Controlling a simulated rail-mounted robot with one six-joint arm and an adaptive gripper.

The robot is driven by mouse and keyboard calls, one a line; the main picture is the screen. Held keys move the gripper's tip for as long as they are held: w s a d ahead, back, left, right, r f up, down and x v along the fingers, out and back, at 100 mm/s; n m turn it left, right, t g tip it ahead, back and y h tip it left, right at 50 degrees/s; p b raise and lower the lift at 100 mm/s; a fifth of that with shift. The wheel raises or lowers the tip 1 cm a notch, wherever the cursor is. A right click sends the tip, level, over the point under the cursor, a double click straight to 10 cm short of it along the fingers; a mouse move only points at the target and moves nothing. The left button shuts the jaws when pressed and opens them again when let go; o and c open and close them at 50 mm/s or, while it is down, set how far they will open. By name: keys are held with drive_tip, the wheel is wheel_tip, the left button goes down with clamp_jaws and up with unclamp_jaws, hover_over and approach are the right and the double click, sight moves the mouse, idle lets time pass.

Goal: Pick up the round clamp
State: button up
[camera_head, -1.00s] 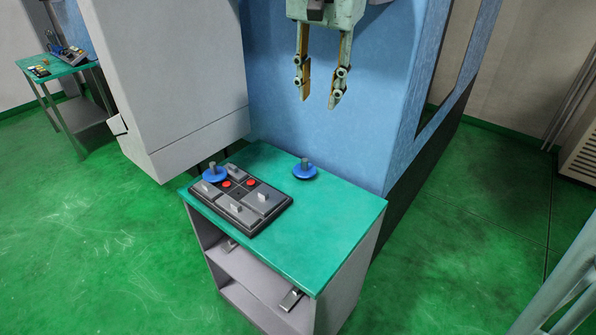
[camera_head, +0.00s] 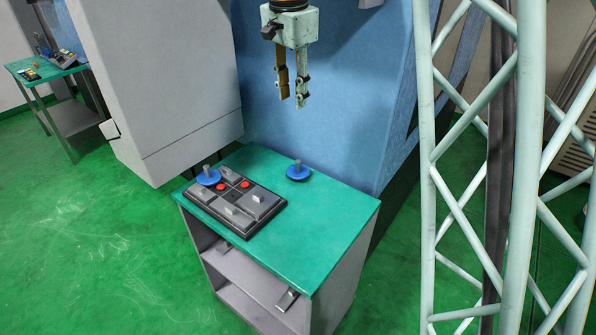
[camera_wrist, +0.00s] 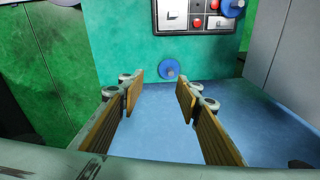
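Two round blue clamps with grey upright pegs show. One round clamp (camera_head: 298,173) stands alone on the green tabletop (camera_head: 325,215), near its back edge. It also shows in the wrist view (camera_wrist: 169,69), between my fingertips in the picture but well beyond them. The other round clamp (camera_head: 208,177) sits at the back left corner of a dark tray (camera_head: 228,228); in the wrist view it is partly cut off at the top (camera_wrist: 232,8). My gripper (camera_head: 291,101) hangs above and behind the table, fingers down, open and empty. It touches neither clamp.
The tray holds grey blocks and two red buttons (camera_head: 245,184). A blue machine wall (camera_head: 330,120) rises behind the table, close to my gripper. A grey cabinet (camera_head: 160,80) stands at the left. The table's right side is clear.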

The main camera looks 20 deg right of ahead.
drive_tip(key=w+d+f+m+p, duration=0.1)
drive_tip(key=w+f+m, duration=0.2)
drive_tip(key=w+f, duration=0.55)
drive_tip(key=m+g+p, duration=0.1)
drive_tip(key=m+p, duration=0.2)
drive_tip(key=m, duration=0.1)
hover_over(298, 161)
wheel_tip(298, 161, down, 12)
drive_tip(key=shift+s+d+y, duration=0.15)
drive_tip(key=shift+s+y, duration=0.05)
drive_tip(key=shift+y, duration=0.2)
drive_tip(key=shift+f, duration=0.1)
drive_tip(key=shift+f, duration=4.25)
drive_tip(key=shift+w+f, duration=0.15)
drive_tip(key=shift+f, duration=2.45)
